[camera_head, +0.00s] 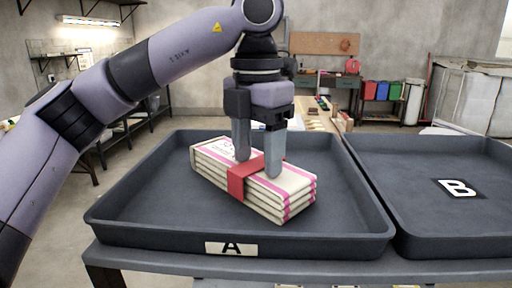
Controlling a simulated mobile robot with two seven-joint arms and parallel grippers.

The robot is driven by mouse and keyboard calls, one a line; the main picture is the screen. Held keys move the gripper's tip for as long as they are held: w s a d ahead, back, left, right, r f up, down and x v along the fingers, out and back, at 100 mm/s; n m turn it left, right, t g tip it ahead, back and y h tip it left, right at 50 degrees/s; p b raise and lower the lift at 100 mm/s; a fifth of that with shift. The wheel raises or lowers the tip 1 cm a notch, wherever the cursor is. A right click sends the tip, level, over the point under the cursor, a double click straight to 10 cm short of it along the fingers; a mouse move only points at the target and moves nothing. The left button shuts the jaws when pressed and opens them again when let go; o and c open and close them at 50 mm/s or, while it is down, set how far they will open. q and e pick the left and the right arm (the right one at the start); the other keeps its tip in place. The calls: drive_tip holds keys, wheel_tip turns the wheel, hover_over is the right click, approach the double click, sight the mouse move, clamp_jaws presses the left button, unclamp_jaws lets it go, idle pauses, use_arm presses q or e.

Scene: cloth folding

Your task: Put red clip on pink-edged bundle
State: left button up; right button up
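A bundle of stacked cream packets with pink edges (295,188) lies in the dark tray marked A. A red clip (240,181) sits across the bundle's top and down its near side, around its middle. My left gripper (258,166) points straight down over the bundle from above. Its two grey fingers stand apart, their tips at the bundle's top on either side of the clip's upper strip. Whether they press on the clip cannot be told. The far side of the clip is hidden. My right gripper is not in view.
Tray A (140,205) has free floor around the bundle. Tray B (405,205) stands to its right and looks empty, with raised rims between the two. Behind, a wooden table (318,117) holds several small items.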

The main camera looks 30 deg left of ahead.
use_arm(q)
drive_tip(key=shift+w+a+r, duration=0.1)
drive_tip(key=shift+a+r, duration=0.05)
drive_tip(key=shift+a, duration=0.1)
drive_tip(key=r, duration=0.2)
drive_tip(key=r+p, duration=0.1)
drive_tip(key=r, duration=0.1)
drive_tip(key=r+p, duration=0.1)
drive_tip(key=r, duration=0.1)
drive_tip(key=shift+d+r, duration=0.25)
drive_tip(key=shift+r, duration=0.15)
